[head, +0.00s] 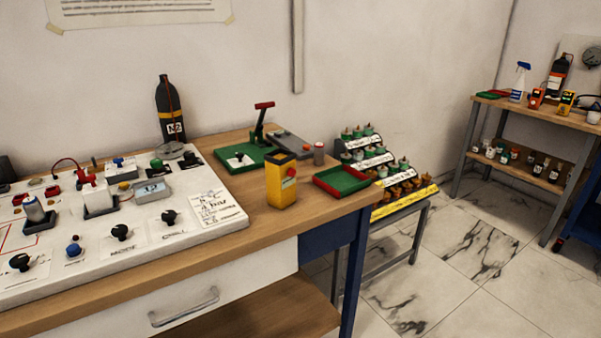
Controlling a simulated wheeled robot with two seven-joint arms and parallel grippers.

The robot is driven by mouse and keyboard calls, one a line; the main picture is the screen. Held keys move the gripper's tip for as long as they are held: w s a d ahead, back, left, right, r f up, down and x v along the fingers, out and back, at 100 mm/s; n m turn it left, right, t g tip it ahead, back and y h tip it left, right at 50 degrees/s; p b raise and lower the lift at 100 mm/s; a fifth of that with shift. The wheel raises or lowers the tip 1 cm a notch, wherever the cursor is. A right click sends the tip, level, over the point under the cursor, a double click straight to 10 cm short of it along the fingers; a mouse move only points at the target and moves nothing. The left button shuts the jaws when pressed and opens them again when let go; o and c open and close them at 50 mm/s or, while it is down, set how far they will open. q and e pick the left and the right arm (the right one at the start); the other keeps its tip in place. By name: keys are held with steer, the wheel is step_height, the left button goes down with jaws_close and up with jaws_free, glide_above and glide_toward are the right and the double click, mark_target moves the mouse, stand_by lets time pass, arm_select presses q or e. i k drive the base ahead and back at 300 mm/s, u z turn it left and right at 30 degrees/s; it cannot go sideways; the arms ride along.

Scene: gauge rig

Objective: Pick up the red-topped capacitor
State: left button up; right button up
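A small grey cylinder with a reddish top (319,154) stands upright on the wooden bench, behind the green and red tray. It may be the red-topped capacitor, but it is too small to be sure. Another cylinder with a blue-grey body and a pale top (34,210) sits in a dark holder on the white panel at the left. Neither of my grippers is in view.
The bench (285,220) carries the white control panel (125,265), a yellow box (281,182), a green lever press (243,160) and a green tray with red rim (342,181). A black N2 bottle (170,110) stands behind. A stepped rack (370,160) and open floor lie right.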

mark_target(318, 148)
steer(key=z, duration=1.7)
steer(key=i, duration=1.5)
steer(key=u, duration=3)
